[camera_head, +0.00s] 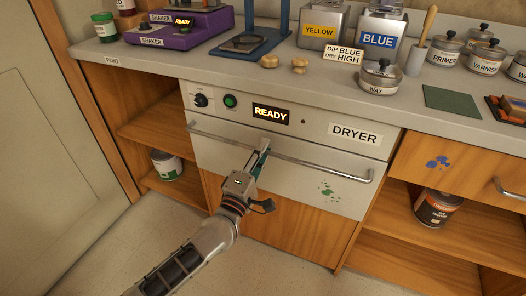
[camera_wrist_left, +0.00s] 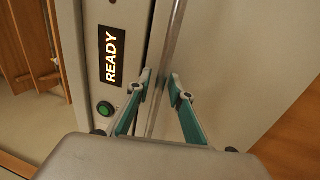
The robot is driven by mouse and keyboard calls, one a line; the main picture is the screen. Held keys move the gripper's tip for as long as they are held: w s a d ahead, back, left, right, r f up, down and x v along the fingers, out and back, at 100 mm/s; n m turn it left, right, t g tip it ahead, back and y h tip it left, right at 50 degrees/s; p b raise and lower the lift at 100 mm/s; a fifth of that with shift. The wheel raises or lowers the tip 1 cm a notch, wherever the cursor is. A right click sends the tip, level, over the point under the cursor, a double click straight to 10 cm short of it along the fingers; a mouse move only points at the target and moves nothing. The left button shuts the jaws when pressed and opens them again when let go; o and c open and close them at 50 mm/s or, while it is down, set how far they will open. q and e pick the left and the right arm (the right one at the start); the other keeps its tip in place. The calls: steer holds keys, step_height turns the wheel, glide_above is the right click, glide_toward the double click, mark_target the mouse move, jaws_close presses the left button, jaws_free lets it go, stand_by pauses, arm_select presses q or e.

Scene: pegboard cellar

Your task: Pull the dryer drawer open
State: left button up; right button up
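The dryer (camera_head: 356,134) is a light grey unit built in under the counter, with a lit READY display (camera_head: 270,114). Its drawer front (camera_head: 215,155) looks flush with the unit and has a long metal bar handle (camera_head: 320,166). The handle also shows in the left wrist view (camera_wrist_left: 175,35). My left gripper (camera_head: 263,147) is at the middle of the handle. In the left wrist view its teal fingers (camera_wrist_left: 161,80) are apart, one on each side of the bar. I cannot tell whether either finger touches it. My right gripper is in neither view.
The counter (camera_head: 440,105) above holds canisters, tins, a purple shaker (camera_head: 180,35) and wooden knobs. Open shelves flank the dryer, with a can (camera_head: 167,165) on the left and another (camera_head: 436,208) on the right. The floor (camera_head: 110,245) before the dryer is clear.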

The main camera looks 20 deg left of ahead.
arm_select(q)
jaws_close()
steer(key=shift+s, duration=0.1)
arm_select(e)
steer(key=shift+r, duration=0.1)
arm_select(q)
steer(key=s+p, duration=0.4)
steer(key=s, duration=1.7)
steer(key=shift+s+a+p, duration=0.2)
steer(key=shift+a+p, duration=0.15)
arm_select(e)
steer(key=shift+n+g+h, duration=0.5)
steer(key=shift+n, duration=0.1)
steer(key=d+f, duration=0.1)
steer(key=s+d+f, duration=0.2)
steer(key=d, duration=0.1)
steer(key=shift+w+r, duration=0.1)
arm_select(q)
steer(key=shift+o, duration=1.9)
jaws_free()
